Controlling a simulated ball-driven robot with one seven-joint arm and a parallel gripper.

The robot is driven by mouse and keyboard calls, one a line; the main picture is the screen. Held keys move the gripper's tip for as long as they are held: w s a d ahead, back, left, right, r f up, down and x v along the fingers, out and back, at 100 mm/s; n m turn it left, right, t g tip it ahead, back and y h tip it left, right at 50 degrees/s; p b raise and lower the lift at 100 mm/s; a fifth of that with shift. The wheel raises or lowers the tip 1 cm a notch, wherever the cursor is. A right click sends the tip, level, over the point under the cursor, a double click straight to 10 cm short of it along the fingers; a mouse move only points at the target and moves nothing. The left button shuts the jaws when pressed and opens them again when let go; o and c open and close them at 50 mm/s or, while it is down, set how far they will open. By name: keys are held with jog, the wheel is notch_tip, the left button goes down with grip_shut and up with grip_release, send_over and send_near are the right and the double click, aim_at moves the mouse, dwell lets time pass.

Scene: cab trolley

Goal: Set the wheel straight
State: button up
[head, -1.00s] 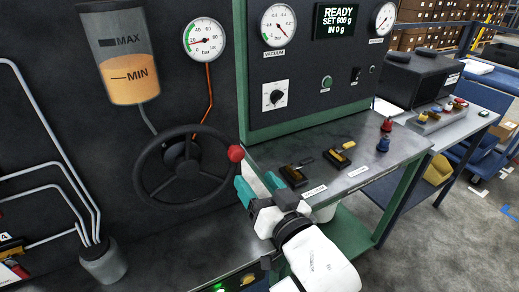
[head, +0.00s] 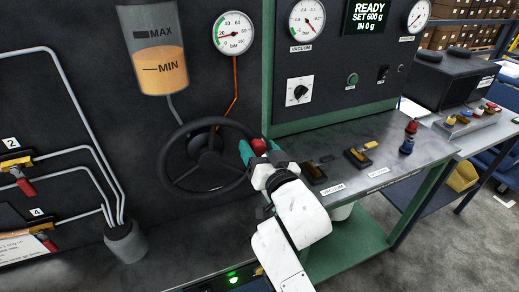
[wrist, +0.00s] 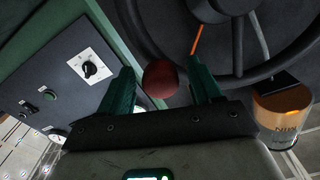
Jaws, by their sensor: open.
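The black steering wheel (head: 178,173) is mounted on the dark panel, with a red ball knob (head: 259,146) on its right rim. My gripper (head: 255,152) is at the knob, its teal fingers open on either side of it. In the wrist view the knob (wrist: 160,79) sits between the two spread fingers (wrist: 163,92), nearer the left one. A gap shows between the knob and the right finger. The wheel rim (wrist: 222,74) runs just beyond the fingers in the wrist view.
The green-framed panel edge (head: 268,75) stands close right of the wheel. Small levers (head: 358,157) and red and blue pieces (head: 408,138) are on the bench at right. Pipes with valves (head: 75,150) and a grey cup (head: 125,243) are at left.

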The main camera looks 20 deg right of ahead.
aim_at(206, 125)
jog(key=shift+c, duration=0.2)
grip_shut()
dwell(0.3)
jog(key=shift+a+r+n+p, duration=0.2)
jog(key=shift+r+n+p, duration=0.25)
jog(key=shift+r, duration=0.05)
jog(key=shift+a+r+n+p, duration=0.2)
jog(key=shift+r+n+p, duration=0.2)
jog(key=shift+r+n, duration=0.05)
jog(key=a+r+n+p, duration=0.1)
jog(key=a+n, duration=0.1)
jog(key=n, duration=0.1)
jog(key=a+r+n+p, duration=0.1)
jog(key=a+r+n, duration=0.1)
jog(key=n, duration=0.1)
jog(key=a+r+n+p, duration=0.2)
jog(key=shift+a+r+n, duration=0.1)
jog(key=shift+a+n, duration=0.2)
jog(key=shift+n, duration=0.1)
jog(key=shift+a+r+n, duration=0.15)
jog(key=shift+a+n, duration=1.45)
jog(key=shift+n, duration=0.1)
jog(key=shift+o, duration=0.2)
grip_release()
